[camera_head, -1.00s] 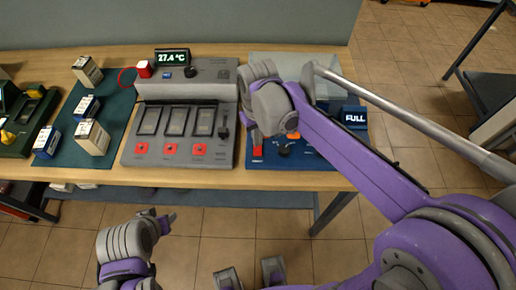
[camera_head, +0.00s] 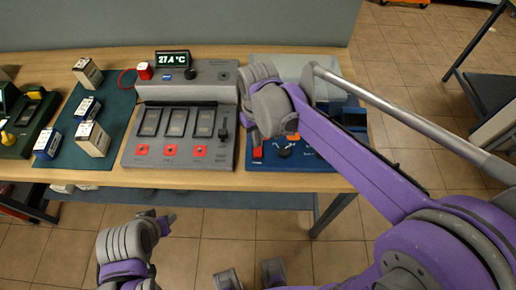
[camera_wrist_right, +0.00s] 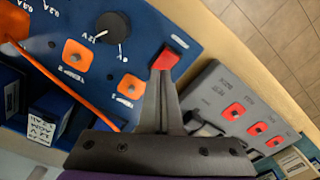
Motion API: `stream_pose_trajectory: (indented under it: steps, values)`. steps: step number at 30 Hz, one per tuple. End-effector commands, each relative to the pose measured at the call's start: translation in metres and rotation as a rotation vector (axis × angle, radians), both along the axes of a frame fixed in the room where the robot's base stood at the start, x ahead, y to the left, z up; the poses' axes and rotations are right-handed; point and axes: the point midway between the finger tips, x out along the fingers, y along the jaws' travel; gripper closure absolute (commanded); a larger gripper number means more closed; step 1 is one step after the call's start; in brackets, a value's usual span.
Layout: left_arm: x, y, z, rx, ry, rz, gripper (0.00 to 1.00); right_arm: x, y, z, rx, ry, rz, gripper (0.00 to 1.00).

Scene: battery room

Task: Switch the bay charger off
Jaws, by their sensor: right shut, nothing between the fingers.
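The blue bay charger (camera_head: 290,162) stands at the right of the bench, partly hidden behind my right arm. Its display (camera_head: 354,118) is dark. Its red switch (camera_head: 258,154) is at the front left; the right wrist view also shows the red switch (camera_wrist_right: 170,59), right at the tips of my shut right gripper (camera_wrist_right: 162,76). The fingers look to touch or nearly touch it; I cannot tell which. In the head view, the right gripper (camera_head: 254,138) is mostly hidden by its own wrist. My left gripper (camera_head: 165,220) hangs in front of the bench, away from the charger.
Boxed batteries (camera_head: 92,138) lie on a green mat (camera_head: 120,120). An orange cable (camera_wrist_right: 70,85) crosses the blue panel.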

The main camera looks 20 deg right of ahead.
Motion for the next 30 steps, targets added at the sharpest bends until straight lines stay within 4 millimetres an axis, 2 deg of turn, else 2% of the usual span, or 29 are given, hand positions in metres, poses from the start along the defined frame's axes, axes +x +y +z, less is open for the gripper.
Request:
stream_pose_trajectory:
  steps: [3, 19, 30]
  values:
    - [0.003, 0.0, 0.011, 0.0, -0.006, 0.0, 0.5, 0.001, 0.0, 0.014, 0.0, -0.002, 0.0, 1.0]
    - [0.014, 0.0, 0.044, 0.0, -0.026, 0.0, 0.5, 0.001, 0.0, 0.056, 0.0, -0.002, 0.0, 1.0]
    - [0.014, 0.0, 0.045, 0.0, -0.026, 0.0, 0.5, 0.0, 0.0, 0.057, 0.0, 0.0, 0.0, 1.0]
